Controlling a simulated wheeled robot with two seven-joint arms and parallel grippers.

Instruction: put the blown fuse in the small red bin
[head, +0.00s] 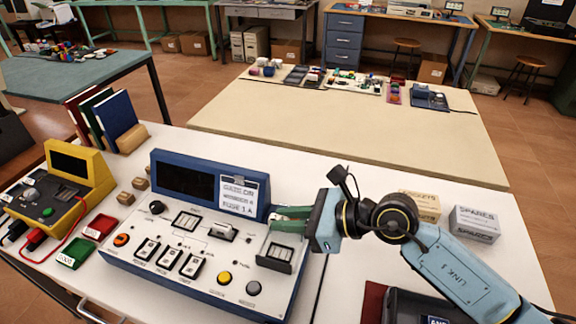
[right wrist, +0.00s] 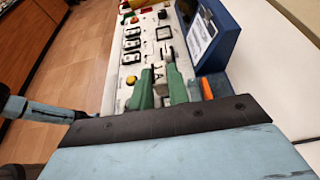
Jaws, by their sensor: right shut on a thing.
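My right gripper (head: 274,220) is at the right part of the blue-and-white console (head: 205,255), beside a black-framed part (head: 275,256). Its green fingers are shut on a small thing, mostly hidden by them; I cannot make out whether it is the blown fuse. In the right wrist view the fingers (right wrist: 162,75) point down onto the console's panel. The small red bin (head: 101,227) stands left of the console, beside a green bin (head: 76,252).
A yellow meter (head: 75,180) with a red lead stands at the left. Small blocks (head: 133,190) and upright books (head: 110,120) are behind the bins. Two boxes (head: 475,222) stand at the right. A grey tray (head: 405,308) lies at the front right.

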